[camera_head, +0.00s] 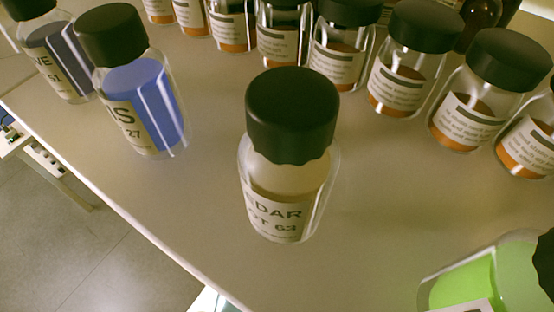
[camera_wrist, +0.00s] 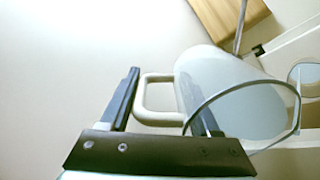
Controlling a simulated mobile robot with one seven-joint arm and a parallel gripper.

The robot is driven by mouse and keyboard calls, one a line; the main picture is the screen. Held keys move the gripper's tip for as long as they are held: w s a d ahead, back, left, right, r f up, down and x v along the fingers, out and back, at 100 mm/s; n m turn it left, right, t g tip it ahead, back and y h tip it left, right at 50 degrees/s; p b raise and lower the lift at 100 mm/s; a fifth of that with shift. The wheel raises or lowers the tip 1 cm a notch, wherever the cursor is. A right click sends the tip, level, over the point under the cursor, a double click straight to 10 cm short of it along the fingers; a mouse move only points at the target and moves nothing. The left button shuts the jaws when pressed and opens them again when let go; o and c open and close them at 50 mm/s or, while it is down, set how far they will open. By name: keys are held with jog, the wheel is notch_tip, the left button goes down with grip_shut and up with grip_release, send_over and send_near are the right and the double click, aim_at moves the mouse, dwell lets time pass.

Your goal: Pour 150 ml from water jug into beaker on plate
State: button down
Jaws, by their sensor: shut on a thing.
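In the wrist view, my gripper (camera_wrist: 158,76) has one dark finger on each side of the jug's pale handle and is shut on it. The water jug (camera_wrist: 222,82) is a pale, translucent cylinder with a clear round rim, lying slanted across the picture beside the right finger. Its water level cannot be made out. A round clear rim at the right edge (camera_wrist: 309,76) is cut off; I cannot tell whether it is the beaker. No plate can be made out. The head view shows neither jug, beaker, plate nor gripper.
In the head view, a black-capped bottle labelled CEDAR (camera_head: 290,175) stands mid-table (camera_head: 200,215). Bottles with blue contents (camera_head: 143,100) stand left, and a row with orange contents (camera_head: 400,75) stands behind. A green one (camera_head: 465,283) is lower right. A wooden block (camera_wrist: 230,18) tops the wrist view.

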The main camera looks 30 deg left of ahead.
jog(key=shift+a+r+h, duration=0.1)
jog(key=shift+h, duration=0.2)
dwell(1.6)
jog(key=shift+r+p, duration=0.1)
jog(key=shift+p, duration=0.45)
jog(key=shift+r+p, duration=0.1)
jog(key=shift+p, duration=0.25)
jog(key=shift+w+d+f+g+y+p, duration=0.2)
jog(key=shift+d+g+y+p, duration=0.1)
jog(key=shift+y+p, duration=0.25)
jog(key=shift+w+d+f+g+y+p, duration=0.15)
jog(key=shift+d+g+y+p, duration=0.15)
jog(key=shift+y+p, duration=0.25)
jog(key=shift+f, duration=0.2)
jog(key=w+d+f+g+y+b, duration=0.1)
jog(key=w+d+f+g+y, duration=0.1)
jog(key=d+f+g+y, duration=0.1)
jog(key=shift+w+d+f+g+y, duration=0.2)
jog(key=shift+w+f+g+y, duration=0.15)
jog(key=shift+f+y, duration=0.4)
